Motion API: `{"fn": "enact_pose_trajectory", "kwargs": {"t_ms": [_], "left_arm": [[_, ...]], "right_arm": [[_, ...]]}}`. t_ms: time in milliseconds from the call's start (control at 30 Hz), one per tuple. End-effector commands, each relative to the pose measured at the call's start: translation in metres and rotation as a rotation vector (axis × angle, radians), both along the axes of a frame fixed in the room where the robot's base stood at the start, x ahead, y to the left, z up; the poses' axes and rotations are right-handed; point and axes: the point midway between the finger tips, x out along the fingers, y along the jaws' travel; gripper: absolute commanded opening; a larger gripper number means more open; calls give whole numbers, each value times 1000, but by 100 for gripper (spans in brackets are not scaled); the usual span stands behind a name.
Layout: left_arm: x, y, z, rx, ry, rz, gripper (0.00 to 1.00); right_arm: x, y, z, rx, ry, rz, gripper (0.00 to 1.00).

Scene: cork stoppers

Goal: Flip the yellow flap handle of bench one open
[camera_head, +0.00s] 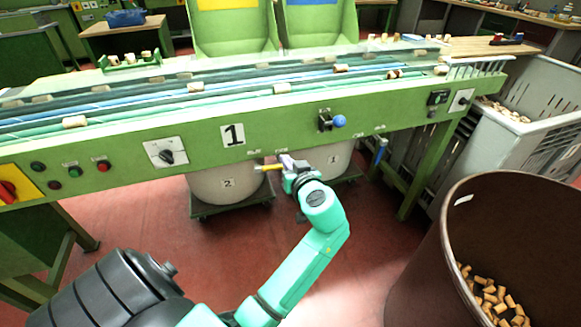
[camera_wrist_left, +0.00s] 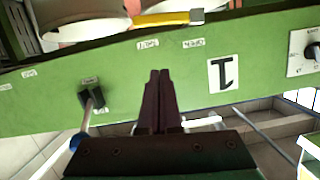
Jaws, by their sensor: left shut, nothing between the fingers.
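Bench one (camera_head: 200,140) is the green bench with the black "1" plate (camera_head: 233,135); the plate shows upside down in the left wrist view (camera_wrist_left: 224,73). The yellow flap handle (camera_head: 268,168) sticks out sideways below the bench's front edge, left of my gripper. My left gripper (camera_head: 288,162) is shut and empty, close to the handle. In the left wrist view its dark fingers (camera_wrist_left: 159,74) look apart from it. My right gripper is out of view.
A blue knob (camera_head: 339,121) juts from the bench front, right of my gripper. A blue handle (camera_head: 380,150) hangs further right. White bins (camera_head: 226,186) stand under the bench. A brown barrel with corks (camera_head: 450,230) stands at right. The red floor before the bench is clear.

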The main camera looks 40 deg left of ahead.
Motion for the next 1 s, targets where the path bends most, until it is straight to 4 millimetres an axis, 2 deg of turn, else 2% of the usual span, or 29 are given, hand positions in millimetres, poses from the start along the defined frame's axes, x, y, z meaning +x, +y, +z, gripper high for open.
{"fn": "enact_pose_trajectory", "kwargs": {"t_ms": [200,300,433,600,1000], "left_arm": [[26,40,-11,3,1,1,0],[22,39,-33,2,5,-1,0],[22,40,-48,1,3,-2,0],[21,40,-52,0,0,-2,0],[21,39,-53,10,17,-2,0]], "right_arm": [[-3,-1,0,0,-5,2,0],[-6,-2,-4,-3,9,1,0],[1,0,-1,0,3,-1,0],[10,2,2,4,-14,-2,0],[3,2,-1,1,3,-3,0]]}}
